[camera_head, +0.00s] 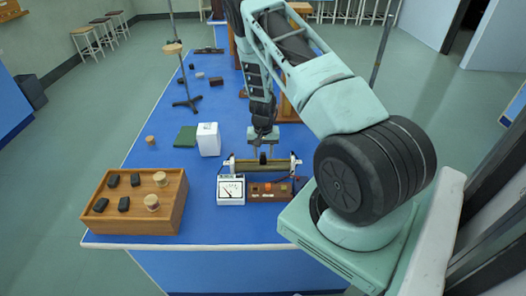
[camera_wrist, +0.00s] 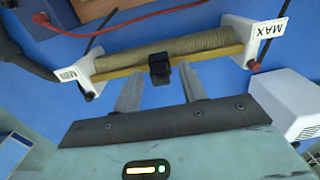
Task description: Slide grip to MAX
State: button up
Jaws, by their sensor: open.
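The sliding rheostat shows in the wrist view as a tan wound coil (camera_wrist: 170,50) with a brass bar (camera_wrist: 210,58) along it, between two white end blocks. The label MIN (camera_wrist: 69,77) is on the left end and MAX (camera_wrist: 271,29) on the right. The black slide grip (camera_wrist: 159,68) sits on the bar near its middle. My gripper (camera_wrist: 161,75) is open, with one finger on either side of the grip; contact is unclear. In the head view the rheostat (camera_head: 282,162) lies on the blue bench below my gripper (camera_head: 262,152), which partly hides it.
A white meter (camera_head: 231,190) and a wooden switch box (camera_head: 270,190) stand before the rheostat. A white block (camera_head: 208,139) stands behind its left end; a white body (camera_wrist: 288,103) is near MAX in the wrist view. A wooden tray (camera_head: 166,215) is at left. A red lead (camera_wrist: 75,25) runs nearby.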

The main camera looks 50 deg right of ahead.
grip_shut()
jog(key=w+a, duration=0.2)
jog(key=w, duration=0.1)
jog(key=w+a+b, duration=0.1)
jog(key=w+a, duration=0.2)
jog(key=shift+w+a, duration=0.3)
jog(key=shift+w, duration=0.05)
jog(key=shift+w+a, duration=0.3)
grip_release()
jog(key=shift+w+a, duration=0.1)
jog(key=shift+r+b, duration=0.1)
jog(key=shift+b, duration=0.2)
